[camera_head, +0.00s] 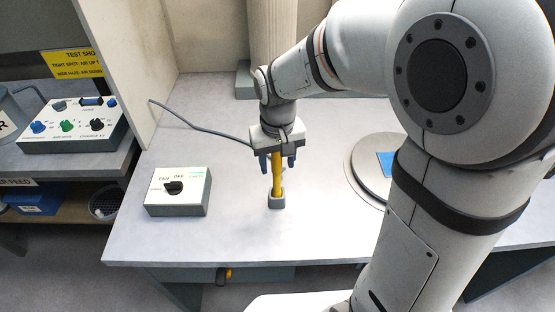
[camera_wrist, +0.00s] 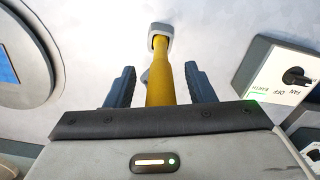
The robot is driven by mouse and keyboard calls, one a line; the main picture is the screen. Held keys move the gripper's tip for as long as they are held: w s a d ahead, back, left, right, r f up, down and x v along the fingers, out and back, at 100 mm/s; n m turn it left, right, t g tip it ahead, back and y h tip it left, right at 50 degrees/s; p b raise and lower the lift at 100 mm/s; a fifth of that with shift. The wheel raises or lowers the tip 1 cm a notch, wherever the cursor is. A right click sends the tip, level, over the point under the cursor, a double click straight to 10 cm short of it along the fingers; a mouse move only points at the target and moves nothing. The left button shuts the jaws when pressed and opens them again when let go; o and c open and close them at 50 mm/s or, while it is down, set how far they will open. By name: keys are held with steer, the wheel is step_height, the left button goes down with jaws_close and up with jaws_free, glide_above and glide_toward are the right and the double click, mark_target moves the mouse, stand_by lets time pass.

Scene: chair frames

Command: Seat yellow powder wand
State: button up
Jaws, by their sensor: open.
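The yellow powder wand (camera_head: 277,178) stands upright with its lower end in a small grey holder (camera_head: 276,203) on the light grey table. In the wrist view the wand (camera_wrist: 168,75) runs away from me between my two dark fingers, and its far end meets the pale holder (camera_wrist: 161,30). My gripper (camera_head: 278,165) points down over the wand. It is open, with a finger on each side and visible gaps between the wand and the fingers (camera_wrist: 160,88). The wand's upper end is hidden by my gripper.
A fan switch box (camera_head: 178,191) stands on the table left of the holder. A round grey plate (camera_head: 362,165) with a blue patch lies to the right, partly behind my arm. A cable (camera_head: 195,122) runs behind my gripper. A control panel (camera_head: 70,124) sits beyond the left partition.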

step_height(320, 180, up, 8)
steer(key=shift+f, duration=0.1)
stand_by(0.4)
